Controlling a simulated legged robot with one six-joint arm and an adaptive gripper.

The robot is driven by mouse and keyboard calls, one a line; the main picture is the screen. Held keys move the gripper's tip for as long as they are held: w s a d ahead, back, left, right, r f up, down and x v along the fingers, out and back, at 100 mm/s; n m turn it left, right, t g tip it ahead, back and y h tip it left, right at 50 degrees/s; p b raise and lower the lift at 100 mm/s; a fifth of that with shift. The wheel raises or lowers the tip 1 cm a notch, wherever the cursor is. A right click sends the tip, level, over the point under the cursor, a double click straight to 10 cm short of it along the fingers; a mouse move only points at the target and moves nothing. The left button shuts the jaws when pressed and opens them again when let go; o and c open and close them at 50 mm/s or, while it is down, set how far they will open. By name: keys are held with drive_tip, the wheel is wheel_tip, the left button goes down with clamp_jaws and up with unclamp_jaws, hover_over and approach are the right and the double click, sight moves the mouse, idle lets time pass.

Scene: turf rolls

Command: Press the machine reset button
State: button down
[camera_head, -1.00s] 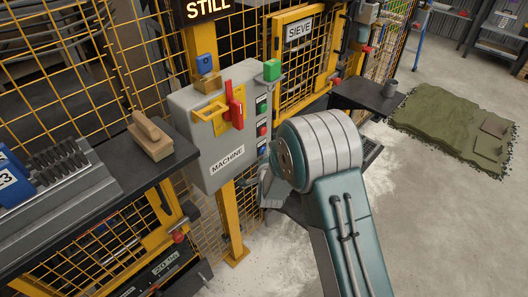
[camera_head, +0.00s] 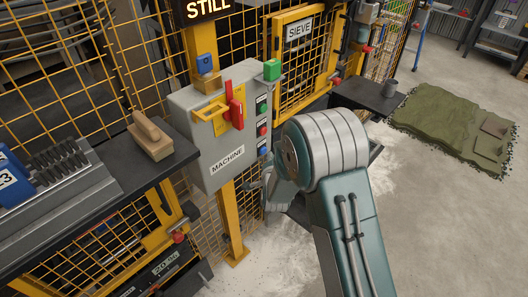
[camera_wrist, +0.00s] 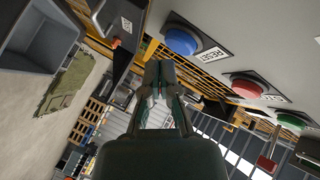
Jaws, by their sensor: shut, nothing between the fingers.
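The grey machine panel (camera_head: 190,135) with its MACHINE label stands on a yellow post. The blue reset button (camera_head: 262,151) is the lowest in a column on its right side, below a red button (camera_head: 262,131). In the wrist view the blue button (camera_wrist: 182,40) sits beside a RESET label, up and right of my fingertips. My gripper (camera_wrist: 160,72) is shut and empty, apart from the button. In the head view my gripper (camera_head: 252,187) is below the panel's lower right corner, partly hidden by my arm.
A dark bench (camera_head: 90,210) with a wooden-handled brush (camera_head: 150,137) lies left. A dark shelf (camera_head: 365,94) is to the right.

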drive_tip(key=shift+s+d, duration=0.8)
drive_tip(key=shift+d, duration=0.2)
drive_tip(key=shift+s+d, duration=0.75)
drive_tip(key=shift+d, duration=0.2)
drive_tip(key=s+d+r+n+g, duration=0.2)
drive_tip(key=s+d+r, duration=0.2)
drive_tip(key=r, duration=0.4)
drive_tip(key=s+d+r+n+g, duration=0.3)
drive_tip(key=s+d+r, duration=0.1)
drive_tip(key=r, duration=0.4)
drive_tip(key=s+d+r+n+g, duration=0.1)
drive_tip(key=s+d+r, duration=0.1)
drive_tip(key=s, duration=0.6)
drive_tip(key=s+d+r+n+g+h, duration=0.1)
drive_tip(key=s+d+r+n+g, duration=0.1)
drive_tip(key=s, duration=0.6)
drive_tip(key=s+d+r+n+g+h, duration=0.1)
drive_tip(key=s+d+r+n, duration=0.1)
drive_tip(key=s, duration=0.6)
drive_tip(key=shift+s+d+r+g, duration=0.2)
drive_tip(key=shift+d+r+g, duration=0.1)
drive_tip(key=shift+d, duration=0.5)
idle(1.3)
